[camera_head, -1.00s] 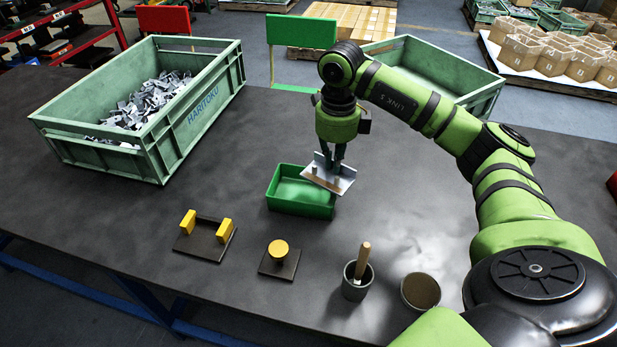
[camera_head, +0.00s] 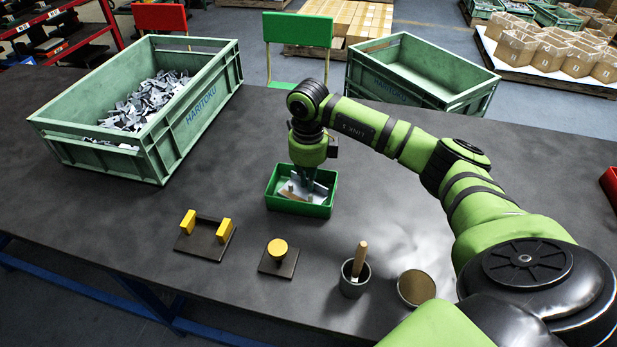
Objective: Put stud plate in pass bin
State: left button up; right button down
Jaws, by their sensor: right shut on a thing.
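The stud plate (camera_head: 317,195) is a bent silver metal part. It sits tilted within the walls of the small green bin (camera_head: 287,205) in the middle of the table. My right gripper (camera_head: 306,183) points down into this bin and is shut on the stud plate. The arm comes in from the right. The fingertips are partly hidden by the plate, and I cannot tell whether the plate touches the bin floor. My left gripper is not in view.
A large green crate (camera_head: 172,142) of metal parts stands at left; another crate (camera_head: 400,91) stands at the back right. In front are a plate with yellow blocks (camera_head: 202,240), a yellow knob (camera_head: 277,249), a cup with a wooden handle (camera_head: 354,282) and a round container (camera_head: 416,288). A red bin edge (camera_head: 611,186) shows at right.

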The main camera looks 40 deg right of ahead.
jog(key=c, duration=1.6)
grip_release()
jog(key=shift+f, duration=0.1)
jog(key=shift+c, duration=0.2)
jog(key=shift+r, duration=0.65)
notch_tip(320, 180, up, 11)
jog(key=b, duration=0.1)
jog(key=shift+r, duration=0.1)
